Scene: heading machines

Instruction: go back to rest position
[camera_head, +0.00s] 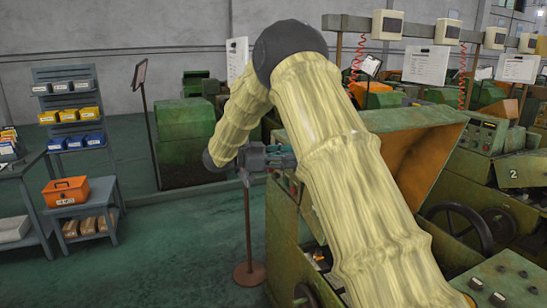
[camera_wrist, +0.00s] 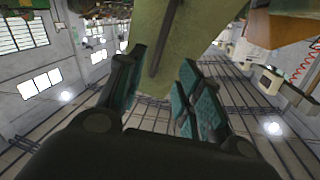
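My gripper (camera_head: 282,157) is at the end of my bent, cream-sleeved arm, in the middle of the head view. It points to the right, in front of the green machines. In the wrist view my gripper (camera_wrist: 163,88) shows two dark fingers with teal pads, set well apart. Nothing is held between them. A green surface shows beyond the gap, and I cannot tell how far off it is. My arm hides part of the machine behind it.
A green machine (camera_head: 477,167) with a handwheel stands at the right, close to my arm. A thin post on a round brown base (camera_head: 249,273) stands below my gripper. A blue rack (camera_head: 69,107) with bins and an orange toolbox (camera_head: 66,191) are at the left. Green floor (camera_head: 170,255) between is clear.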

